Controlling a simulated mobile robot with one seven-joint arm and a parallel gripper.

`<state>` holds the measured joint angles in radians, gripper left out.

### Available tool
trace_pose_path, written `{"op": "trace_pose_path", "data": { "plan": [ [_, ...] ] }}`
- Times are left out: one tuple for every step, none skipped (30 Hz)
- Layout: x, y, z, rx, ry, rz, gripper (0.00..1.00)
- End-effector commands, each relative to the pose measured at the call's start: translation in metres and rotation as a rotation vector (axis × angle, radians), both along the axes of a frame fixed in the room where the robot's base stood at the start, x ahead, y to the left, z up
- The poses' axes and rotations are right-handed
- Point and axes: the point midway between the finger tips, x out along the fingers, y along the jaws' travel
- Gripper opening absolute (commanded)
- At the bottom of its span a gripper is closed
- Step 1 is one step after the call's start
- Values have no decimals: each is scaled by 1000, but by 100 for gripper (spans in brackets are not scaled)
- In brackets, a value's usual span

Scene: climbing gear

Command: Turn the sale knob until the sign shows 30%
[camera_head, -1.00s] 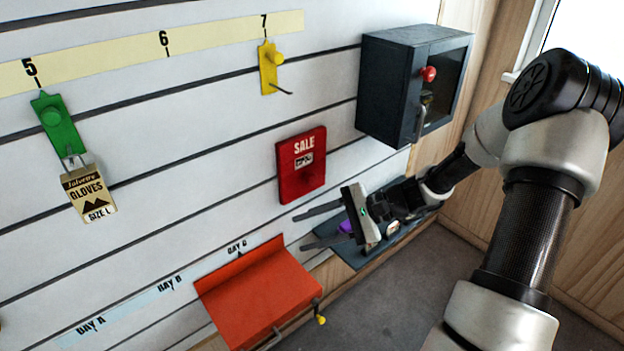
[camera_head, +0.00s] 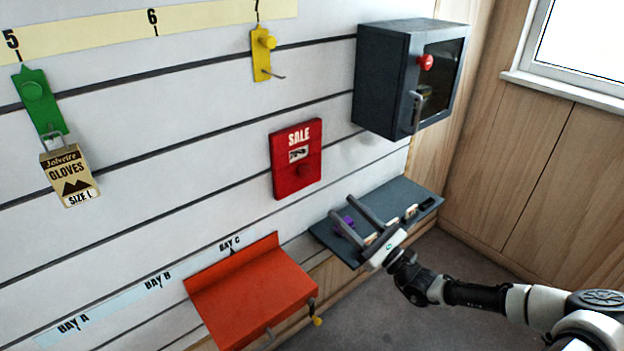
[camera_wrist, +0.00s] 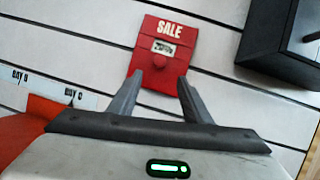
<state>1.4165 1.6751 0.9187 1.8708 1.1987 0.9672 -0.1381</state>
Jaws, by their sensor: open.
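The red SALE sign (camera_head: 296,158) hangs on the white slatted wall, left of the dark cabinet. Its small white window (camera_head: 299,154) holds a dark figure, too blurred to read for sure. The round red sale knob (camera_head: 305,170) sits below the window. In the wrist view the sign (camera_wrist: 185,72) is ahead, with the knob (camera_wrist: 159,62) between the fingers in the picture. My gripper (camera_head: 341,211) is open and empty, below and right of the sign in the head view. It is apart from the knob and also shows in the wrist view (camera_wrist: 160,85).
A dark shelf (camera_head: 415,194) with small items, one purple (camera_head: 347,222), lies under my gripper. A dark cabinet (camera_head: 385,75) juts out at upper right. An orange shelf (camera_head: 250,295) juts out at lower left. The wall around the sign is clear.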

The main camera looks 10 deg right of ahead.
Motion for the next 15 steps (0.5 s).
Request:
{"op": "trace_pose_path", "data": {
  "plan": [
    [9,8,4,2,-2,3,45],
    [14,11,6,1,-1,4,45],
    [20,16,9,1,-1,4,45],
    [26,20,11,1,-1,4,45],
    [31,23,14,1,0,4,45],
    [37,28,17,1,-1,3,45],
    [42,32,19,1,0,4,45],
    [47,35,22,1,-1,4,45],
    [53,40,25,0,0,5,45],
    [58,44,28,2,0,4,45],
    [63,47,30,1,0,4,45],
    [69,51,33,-1,-1,4,45],
    [73,54,35,-1,-1,3,45],
    [77,57,37,0,0,3,45],
    [82,61,40,0,1,3,45]
  ]
}}
